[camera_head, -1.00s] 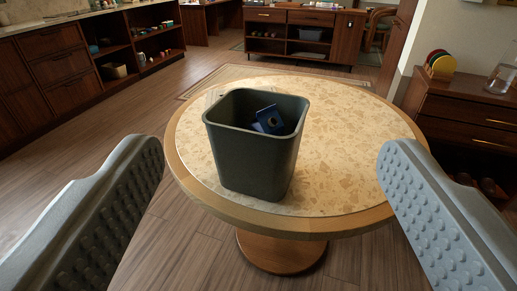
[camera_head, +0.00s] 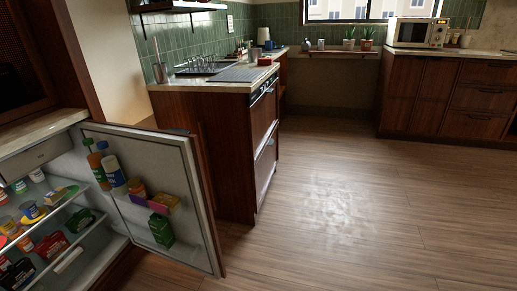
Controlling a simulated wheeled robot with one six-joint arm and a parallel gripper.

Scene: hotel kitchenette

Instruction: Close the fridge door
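The fridge door (camera_head: 200,218) stands wide open at the lower left. Its inner side faces me, and its shelves hold bottles (camera_head: 108,165), a green carton (camera_head: 161,230) and other packages. The open fridge (camera_head: 62,215) is at the far left, with jars, cans and boxes on its shelves. The door's free edge is near the end of the wooden counter unit. My gripper does not show in the current view, so its distance from the door cannot be told.
A microwave (camera_head: 416,33) sits on the back right counter, above wooden cabinets (camera_head: 440,95). The wooden floor (camera_head: 340,215) in the middle and right is clear.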

